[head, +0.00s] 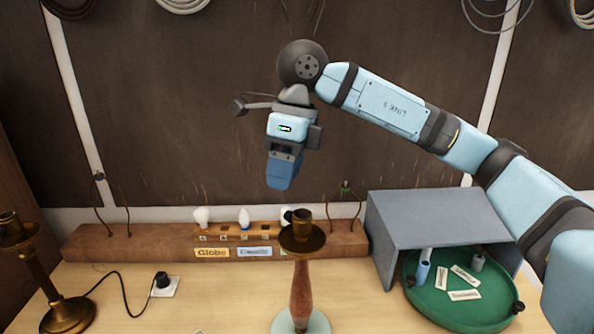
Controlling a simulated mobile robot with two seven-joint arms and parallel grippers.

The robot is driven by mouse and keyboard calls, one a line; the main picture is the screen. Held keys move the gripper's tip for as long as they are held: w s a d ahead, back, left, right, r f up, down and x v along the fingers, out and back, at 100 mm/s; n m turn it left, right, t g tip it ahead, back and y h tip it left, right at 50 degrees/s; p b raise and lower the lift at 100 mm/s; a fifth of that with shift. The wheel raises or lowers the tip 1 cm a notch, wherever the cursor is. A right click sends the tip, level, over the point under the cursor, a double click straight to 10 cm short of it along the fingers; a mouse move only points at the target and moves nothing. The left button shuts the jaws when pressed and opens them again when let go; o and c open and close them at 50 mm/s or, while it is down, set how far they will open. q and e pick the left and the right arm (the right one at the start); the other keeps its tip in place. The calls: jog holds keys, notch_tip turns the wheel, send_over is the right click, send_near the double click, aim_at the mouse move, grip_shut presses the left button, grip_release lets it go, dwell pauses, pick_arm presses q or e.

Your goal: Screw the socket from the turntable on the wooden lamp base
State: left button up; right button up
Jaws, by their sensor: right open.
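The wooden lamp base (301,285) stands upright at the front middle, with a brass dish (302,240) at its top. A dark brass cylinder (303,219) sits upright on that dish; I cannot tell if it is a socket or part of the lamp. The green turntable (430,300) is at the right, partly under a grey hood. It carries a blue cylinder with a white top (422,273), a small grey cylinder (478,262) and several pale labels (464,295). My right gripper (281,184) is open and empty, pointing down above and slightly left of the lamp top. My left gripper is out of view.
A brass lamp (42,280) stands at the far left. A black plug (162,280) with a cord is beside it. A wooden rack (150,243) with bulbs and labels runs along the back. The grey hood (440,220) overhangs the turntable's back. Table left of the wooden lamp is fairly clear.

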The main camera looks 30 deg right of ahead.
aim_at(302, 228)
jog(key=d+f+h, duration=0.1)
jog(key=f, duration=0.3)
jog(key=d+f+m+h+p, duration=0.1)
jog(key=f, duration=0.3)
jog(key=d+f+m, duration=0.1)
jog(key=d+f, duration=0.1)
jog(key=f, duration=0.2)
jog(key=shift+w+f+h, duration=0.25)
jog(key=shift+f+h, duration=0.1)
jog(key=shift+h, duration=0.05)
jog(key=shift+f, duration=0.6)
jog(key=c, duration=0.6)
jog(key=m, duration=0.3)
jog(key=shift+c, duration=0.2)
jog(key=m, duration=0.3)
jog(key=shift+m, duration=1.1)
